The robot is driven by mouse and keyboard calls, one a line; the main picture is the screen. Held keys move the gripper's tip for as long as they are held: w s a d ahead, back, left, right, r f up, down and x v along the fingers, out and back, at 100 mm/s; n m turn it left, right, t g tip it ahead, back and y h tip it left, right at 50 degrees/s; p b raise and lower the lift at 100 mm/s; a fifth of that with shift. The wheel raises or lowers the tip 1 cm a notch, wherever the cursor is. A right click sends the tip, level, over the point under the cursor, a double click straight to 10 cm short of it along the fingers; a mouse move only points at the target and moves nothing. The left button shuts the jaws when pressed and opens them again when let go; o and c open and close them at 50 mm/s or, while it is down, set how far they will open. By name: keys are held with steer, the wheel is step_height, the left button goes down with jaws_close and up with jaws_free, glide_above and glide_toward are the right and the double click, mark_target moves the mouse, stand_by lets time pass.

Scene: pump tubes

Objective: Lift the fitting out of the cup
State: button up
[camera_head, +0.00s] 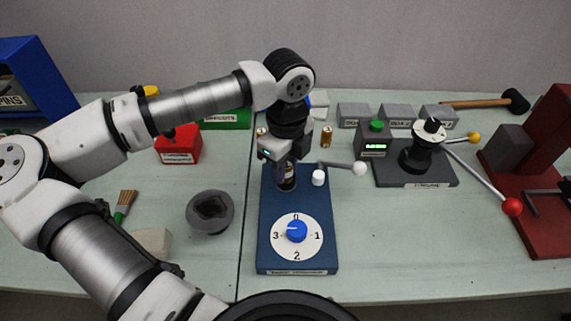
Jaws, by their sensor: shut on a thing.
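My gripper (287,167) points down over the back left of a blue base plate (269,245). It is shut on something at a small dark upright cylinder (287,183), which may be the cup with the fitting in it. The fingers and wrist hide most of this spot, so I cannot tell the fitting from the cup or see whether it is lifted. The base plate also carries a white dial (297,252) with a blue knob and the numbers 0 to 3, and a lever with a white ball (360,168).
A grey bowl (210,212) and a brush (124,205) lie left. A red box (179,146) stands behind them. Small brass pieces (326,136) stand behind the plate. A grey fixture (415,174) with levers and a dark red stand (540,225) are right. The front right table is clear.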

steer(key=shift+r, duration=0.1)
steer(key=shift+r+p, duration=0.9)
steer(key=shift+r, duration=2)
steer(key=shift+w, duration=0.15)
jaws_close()
